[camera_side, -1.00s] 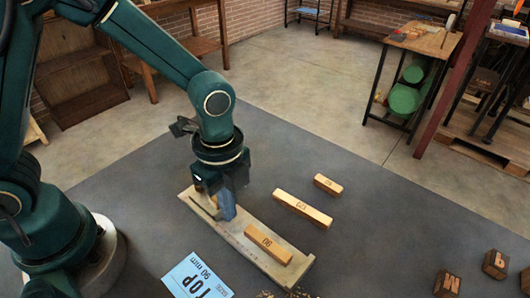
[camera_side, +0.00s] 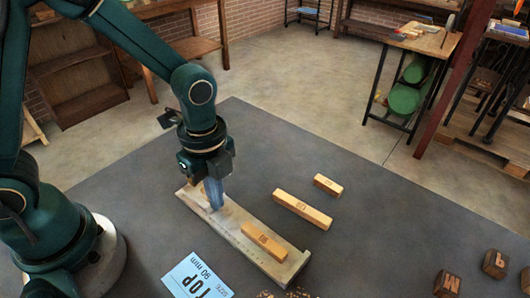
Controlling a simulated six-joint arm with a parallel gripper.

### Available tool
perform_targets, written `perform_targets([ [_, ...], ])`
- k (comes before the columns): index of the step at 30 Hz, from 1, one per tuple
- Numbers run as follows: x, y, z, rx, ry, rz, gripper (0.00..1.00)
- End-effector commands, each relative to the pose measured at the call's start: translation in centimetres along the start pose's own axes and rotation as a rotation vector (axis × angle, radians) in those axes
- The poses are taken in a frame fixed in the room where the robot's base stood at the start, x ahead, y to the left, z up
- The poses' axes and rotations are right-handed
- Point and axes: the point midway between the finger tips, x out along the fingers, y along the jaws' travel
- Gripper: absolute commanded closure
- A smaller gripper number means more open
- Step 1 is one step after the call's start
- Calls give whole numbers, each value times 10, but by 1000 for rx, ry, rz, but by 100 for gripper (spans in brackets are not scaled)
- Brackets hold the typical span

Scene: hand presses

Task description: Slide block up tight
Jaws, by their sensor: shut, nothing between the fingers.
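My gripper (camera_side: 215,204) has blue fingers, shut with nothing between them. It points down at the left part of a long, pale wooden tray (camera_side: 236,231). A wooden block (camera_side: 264,241) with a dark mark on its face lies in the right part of the tray, apart from the fingers. A small patch of yellowish wood shows at the tray's left end, mostly hidden behind the gripper. A longer block (camera_side: 302,209) and a shorter block (camera_side: 328,184) lie on the grey table right of the tray. Whether the fingertips touch the tray is unclear.
Dark letter blocks (camera_side: 447,284) and (camera_side: 495,264) stand at the lower right. Wood scraps lie at the bottom edge. The grey table (camera_side: 390,235) is clear between them and the loose blocks.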

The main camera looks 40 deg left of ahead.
Motion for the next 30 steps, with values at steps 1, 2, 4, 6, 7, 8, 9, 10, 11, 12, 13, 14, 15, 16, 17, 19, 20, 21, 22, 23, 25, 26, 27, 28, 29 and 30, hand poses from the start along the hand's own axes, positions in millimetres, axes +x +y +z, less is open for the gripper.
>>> perform_targets([
  [1, 0, 0, 4, -1, -2, 2, 100],
  [2, 0, 1, 6, -2, -2, 2, 100],
  [4, 0, 1, 10, -1, -3, 2, 100],
  [6, 0, 1, 14, -2, -3, 2, 100],
  [7, 0, 1, 16, -2, -3, 3, 100],
  [8, 0, 1, 18, -1, -3, 3, 100],
  [9, 0, 1, 20, -1, -3, 3, 100],
  [10, 0, 1, 22, -2, -3, 3, 100],
  [11, 0, 1, 24, -2, -3, 3, 100],
  [12, 0, 1, 26, -1, -3, 3, 100],
  [13, 0, 1, 27, -1, -3, 3, 100],
  [14, 0, 1, 29, -1, -3, 2, 100],
  [15, 0, 1, 31, -1, -3, 2, 100],
  [16, 0, 1, 32, 0, -3, 2, 100],
  [17, 0, 1, 32, 1, -3, 2, 100],
  [19, 0, 1, 34, 1, -3, 2, 100],
  [20, 0, 1, 34, 1, -3, 2, 100],
  [21, 0, 1, 34, 1, -3, 2, 100],
  [22, 0, 1, 34, 1, -3, 2, 100],
  [23, 0, 1, 34, 2, -3, 2, 100],
  [25, 0, 1, 34, 2, -3, 2, 100],
  [26, 0, 1, 34, 2, -3, 2, 100],
  [27, 0, 1, 34, 2, -3, 2, 100],
  [28, 0, 1, 34, 2, -3, 2, 100],
  [29, 0, 1, 34, 2, -3, 2, 100],
  [30, 0, 1, 34, 2, -3, 2, 100],
])
